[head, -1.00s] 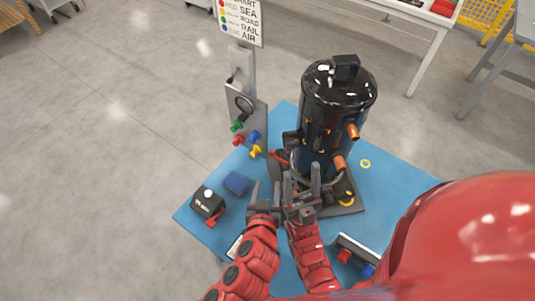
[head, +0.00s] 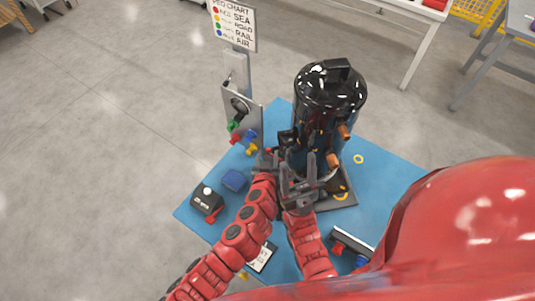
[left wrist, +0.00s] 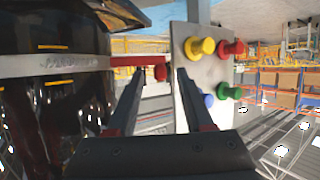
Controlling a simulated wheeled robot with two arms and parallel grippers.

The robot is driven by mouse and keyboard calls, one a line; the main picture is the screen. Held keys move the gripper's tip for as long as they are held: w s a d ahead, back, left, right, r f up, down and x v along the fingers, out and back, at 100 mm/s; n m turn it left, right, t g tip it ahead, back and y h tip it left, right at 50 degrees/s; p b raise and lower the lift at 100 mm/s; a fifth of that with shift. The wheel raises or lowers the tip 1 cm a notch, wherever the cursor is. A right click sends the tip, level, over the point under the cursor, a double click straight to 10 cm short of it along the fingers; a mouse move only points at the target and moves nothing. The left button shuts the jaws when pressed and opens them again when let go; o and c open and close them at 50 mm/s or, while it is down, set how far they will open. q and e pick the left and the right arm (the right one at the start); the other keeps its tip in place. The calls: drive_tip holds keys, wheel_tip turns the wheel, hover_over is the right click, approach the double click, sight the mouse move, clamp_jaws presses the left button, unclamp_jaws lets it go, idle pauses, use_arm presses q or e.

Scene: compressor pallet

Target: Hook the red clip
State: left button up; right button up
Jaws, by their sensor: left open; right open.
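The black compressor (head: 331,92) stands upright on its pallet. In the left wrist view a pale strap (left wrist: 60,64) runs around the compressor (left wrist: 55,110), and the red clip (left wrist: 158,72) is at its end. The clip shows small in the head view (head: 267,151). My left gripper (head: 266,163) is open at the compressor's left side. In the left wrist view its fingertips (left wrist: 164,74) are around or just short of the clip; contact is unclear. My right gripper (head: 297,172) is open in front of the compressor's lower part, partly hiding it.
A grey panel (head: 230,103) with coloured pegs stands left of the compressor; in the left wrist view the panel (left wrist: 187,82) is close beyond the fingertips. Copper stubs (head: 334,160) project from the compressor.

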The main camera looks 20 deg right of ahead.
use_arm(q)
drive_tip(key=shift+w+d+f, duration=0.1)
drive_tip(key=shift+w, duration=0.2)
clamp_jaws()
idle(0.4)
